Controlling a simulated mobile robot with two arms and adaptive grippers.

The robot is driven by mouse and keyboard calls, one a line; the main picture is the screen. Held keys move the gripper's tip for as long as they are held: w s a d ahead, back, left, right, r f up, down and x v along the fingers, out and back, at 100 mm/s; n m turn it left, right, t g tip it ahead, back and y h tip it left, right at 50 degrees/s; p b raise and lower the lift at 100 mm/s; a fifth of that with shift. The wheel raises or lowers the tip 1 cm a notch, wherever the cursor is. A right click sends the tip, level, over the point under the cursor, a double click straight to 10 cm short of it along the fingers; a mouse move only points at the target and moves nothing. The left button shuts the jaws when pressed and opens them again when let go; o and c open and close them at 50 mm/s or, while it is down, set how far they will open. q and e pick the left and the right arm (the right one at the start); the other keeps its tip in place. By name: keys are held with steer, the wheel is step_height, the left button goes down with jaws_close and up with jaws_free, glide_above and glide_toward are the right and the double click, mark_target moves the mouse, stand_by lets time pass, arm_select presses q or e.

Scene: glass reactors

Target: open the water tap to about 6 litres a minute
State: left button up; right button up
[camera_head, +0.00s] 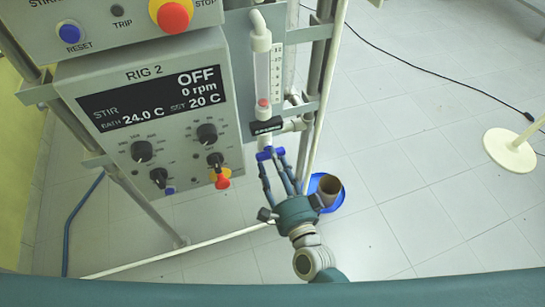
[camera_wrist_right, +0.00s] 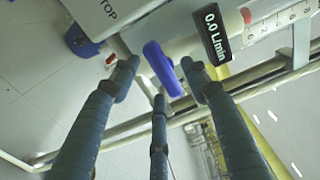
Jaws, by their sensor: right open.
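The water tap's blue handle (camera_head: 268,154) sits at the bottom of the clear flow tube (camera_head: 262,75), below a black display (camera_head: 267,127). In the right wrist view the blue handle (camera_wrist_right: 163,69) lies between my spread fingers, and the display (camera_wrist_right: 215,35) reads 0.0 L/min. The red float (camera_head: 263,102) rests low in the tube. My right gripper (camera_head: 277,166) is open, its fingertips close around the handle; I cannot tell whether they touch it. My left gripper is not in view.
The RIG 2 control box (camera_head: 150,115), with several knobs and a red-and-yellow button, stands left of the tap. Metal frame posts (camera_head: 318,60) rise just right of the tube. A blue basin (camera_head: 326,190) is on the floor below. Open tiled floor lies to the right.

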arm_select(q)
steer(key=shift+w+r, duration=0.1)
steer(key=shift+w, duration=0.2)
arm_select(e)
steer(key=shift+x, duration=0.85)
steer(key=c, duration=1.1)
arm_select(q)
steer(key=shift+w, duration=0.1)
